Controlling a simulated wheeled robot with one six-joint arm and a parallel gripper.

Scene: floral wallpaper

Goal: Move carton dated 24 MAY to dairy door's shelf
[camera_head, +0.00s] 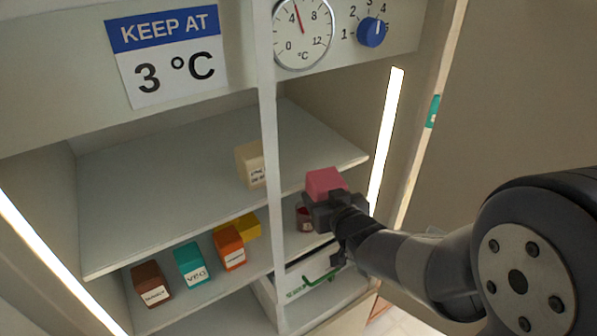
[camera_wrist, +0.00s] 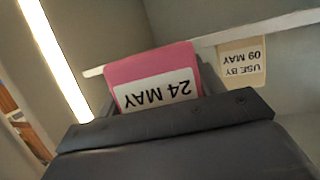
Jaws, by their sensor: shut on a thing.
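The pink carton (camera_head: 325,182) is in my gripper (camera_head: 335,208), in front of the right-hand compartment of the open cabinet. In the wrist view, the pink carton (camera_wrist: 150,65) bears a white label reading 24 MAY, upside down in that picture. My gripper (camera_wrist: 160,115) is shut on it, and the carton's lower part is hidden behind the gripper. A cream carton (camera_head: 250,165) stands on the upper shelf, left of the upright post. In the wrist view the cream carton (camera_wrist: 242,62) reads USE BY 09 MAY.
Brown (camera_head: 151,284), teal (camera_head: 190,264), orange (camera_head: 229,247) and yellow (camera_head: 246,227) cartons stand on the lower shelf. A dark red item (camera_head: 304,217) sits behind my gripper. A white post (camera_head: 270,190) divides the front. The upper shelf (camera_head: 150,195) is mostly clear. A temperature dial (camera_head: 303,33) and blue knob (camera_head: 370,32) are above.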

